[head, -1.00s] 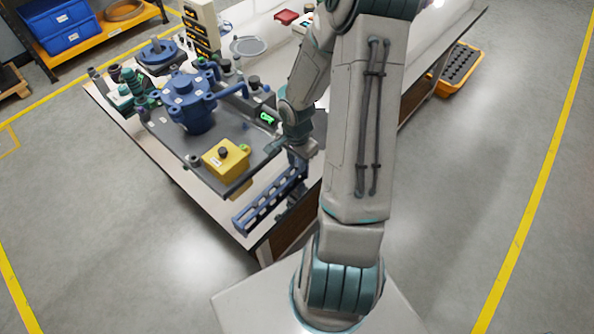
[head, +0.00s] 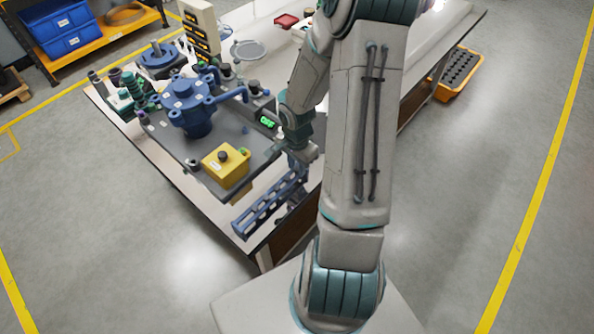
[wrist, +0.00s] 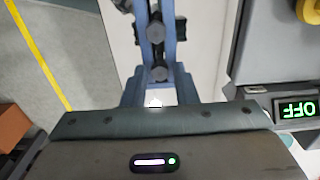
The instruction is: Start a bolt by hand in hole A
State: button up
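The blue bolt rack (head: 262,212) lies at the near edge of the bench. In the wrist view the rack (wrist: 170,45) runs up from the gripper body, with dark bolt heads (wrist: 156,32) in it. My gripper (head: 300,160) is low over the rack's far end. The wrist view shows its dark body across the bottom; its fingertips cannot be made out, nor whether it holds a bolt. The blue housing (head: 190,108) with lugs stands on a dark plate (head: 180,148), left of my gripper. Hole A cannot be picked out.
A yellow box (head: 226,165) with a black button sits on the plate near the rack. A display (wrist: 296,109) reads OFF in green. A blue flanged part (head: 158,57) and grey plate (head: 248,48) are farther back. The floor left of the bench (head: 190,196) is clear.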

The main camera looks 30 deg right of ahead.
aim_at(297, 169)
grip_shut()
jog(key=shift+r+p, duration=2.7)
jog(key=shift+r, duration=0.85)
